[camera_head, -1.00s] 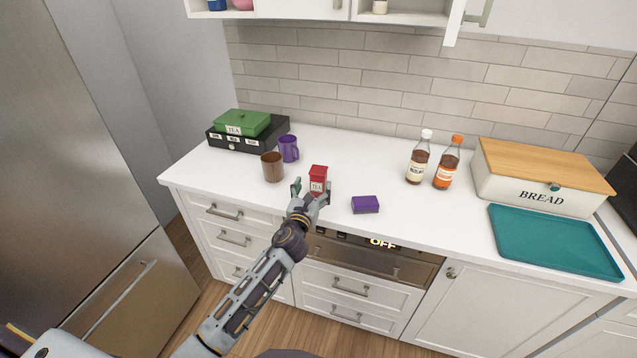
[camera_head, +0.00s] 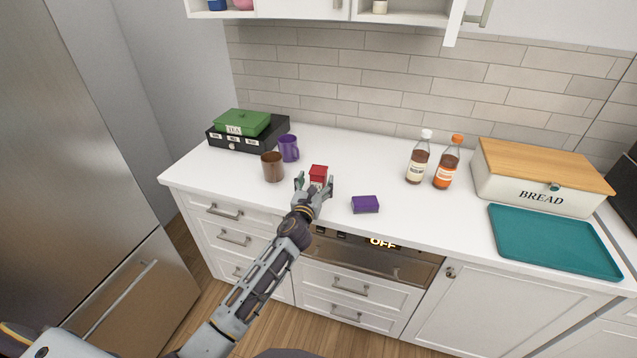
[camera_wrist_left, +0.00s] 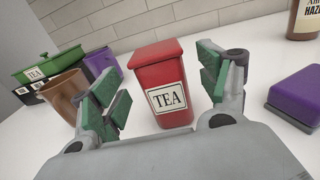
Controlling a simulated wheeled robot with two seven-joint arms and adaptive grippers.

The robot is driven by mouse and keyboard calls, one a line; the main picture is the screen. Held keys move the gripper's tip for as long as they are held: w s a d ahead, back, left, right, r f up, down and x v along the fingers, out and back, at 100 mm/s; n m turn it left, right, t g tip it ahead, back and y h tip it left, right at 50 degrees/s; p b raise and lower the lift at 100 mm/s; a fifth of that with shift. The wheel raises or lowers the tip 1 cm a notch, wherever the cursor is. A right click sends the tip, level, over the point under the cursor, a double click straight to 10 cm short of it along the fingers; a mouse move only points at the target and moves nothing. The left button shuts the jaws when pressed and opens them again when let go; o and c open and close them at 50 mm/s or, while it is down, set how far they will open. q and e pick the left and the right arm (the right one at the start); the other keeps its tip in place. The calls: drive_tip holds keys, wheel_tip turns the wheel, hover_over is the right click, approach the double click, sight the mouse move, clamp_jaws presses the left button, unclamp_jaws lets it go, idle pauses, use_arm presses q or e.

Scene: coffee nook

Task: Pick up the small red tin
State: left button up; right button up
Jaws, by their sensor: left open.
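The small red tin (camera_head: 318,171) stands upright on the white counter, and its lower part is partly hidden by my left gripper in the head view. In the left wrist view the red tin (camera_wrist_left: 160,78) shows a white TEA label and stands ahead, between the two spread fingers. My left gripper (camera_head: 315,184) is open and empty, just in front of the tin; its green-padded fingers also show in the left wrist view (camera_wrist_left: 165,92). I cannot tell whether a finger touches the tin. My right gripper is not in view.
A brown cup (camera_head: 272,167) and a purple mug (camera_head: 289,149) stand left of the tin. A purple box (camera_head: 365,205) lies to its right. Two bottles (camera_head: 432,162), a bread bin (camera_head: 540,180) and a teal tray (camera_head: 553,243) are farther right. A green tea box (camera_head: 242,122) sits back left.

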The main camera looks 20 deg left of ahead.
sight(316, 181)
use_arm(q)
drive_tip(key=shift+w+a, duration=0.1)
drive_tip(key=shift+w, duration=1.75)
drive_tip(key=c, duration=1.2)
